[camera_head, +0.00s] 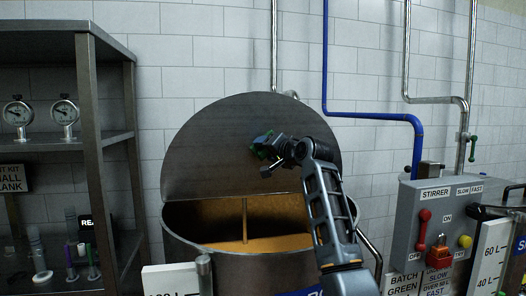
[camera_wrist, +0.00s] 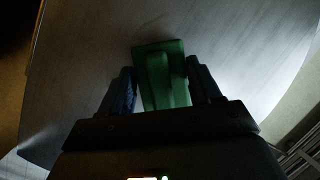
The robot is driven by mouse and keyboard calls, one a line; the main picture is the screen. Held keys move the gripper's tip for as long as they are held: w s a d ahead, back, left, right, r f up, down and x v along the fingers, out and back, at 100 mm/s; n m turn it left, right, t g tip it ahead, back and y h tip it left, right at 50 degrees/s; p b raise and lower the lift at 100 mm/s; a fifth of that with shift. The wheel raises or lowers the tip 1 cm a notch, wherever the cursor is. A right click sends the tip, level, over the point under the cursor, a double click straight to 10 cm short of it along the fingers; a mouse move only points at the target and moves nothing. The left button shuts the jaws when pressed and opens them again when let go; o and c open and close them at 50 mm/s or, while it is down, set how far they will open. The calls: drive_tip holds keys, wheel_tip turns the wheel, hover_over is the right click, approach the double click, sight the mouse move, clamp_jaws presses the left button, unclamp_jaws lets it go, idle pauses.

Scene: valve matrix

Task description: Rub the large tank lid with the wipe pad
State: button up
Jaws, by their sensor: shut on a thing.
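The large tank lid (camera_head: 215,140) is a dark grey metal half-disc, raised upright at the back of the open tank. It fills most of the wrist view (camera_wrist: 85,55). My gripper (camera_head: 264,150) is in front of the lid's middle. In the wrist view my gripper (camera_wrist: 160,85) is shut on the green wipe pad (camera_wrist: 158,65), with one finger on each side. The pad (camera_head: 259,149) lies at or very near the lid's inner face; I cannot tell if it touches.
The open tank (camera_head: 205,247) below holds an orange-brown content with a thin upright rod. A metal shelf rack (camera_head: 90,110) with gauges stands at left. A grey stirrer control box (camera_head: 432,225) with red and yellow controls is at right. Blue pipe (camera_head: 326,60) runs along the tiled wall.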

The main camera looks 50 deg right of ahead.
drive_tip(key=s+d, duration=0.3)
drive_tip(key=d, duration=0.2)
drive_tip(key=shift+s+d, duration=0.3)
drive_tip(key=shift+s, duration=0.05)
idle(0.3)
drive_tip(key=shift+s+a+f, duration=0.15)
drive_tip(key=shift+s+a, duration=0.4)
drive_tip(key=shift+s, duration=0.25)
drive_tip(key=shift+s+a+f, duration=0.2)
drive_tip(key=shift+s+a, duration=0.4)
drive_tip(key=shift+s, duration=0.2)
drive_tip(key=shift+s+a+f, duration=0.15)
drive_tip(key=shift+s+a, duration=0.4)
drive_tip(key=shift+s, duration=0.25)
drive_tip(key=shift+s+a+f, duration=0.15)
drive_tip(key=shift+s+a, duration=0.25)
drive_tip(key=shift+s, duration=0.25)
drive_tip(key=shift+s+a+f, duration=0.1)
drive_tip(key=shift+s+a, duration=0.3)
drive_tip(key=shift+s, duration=0.2)
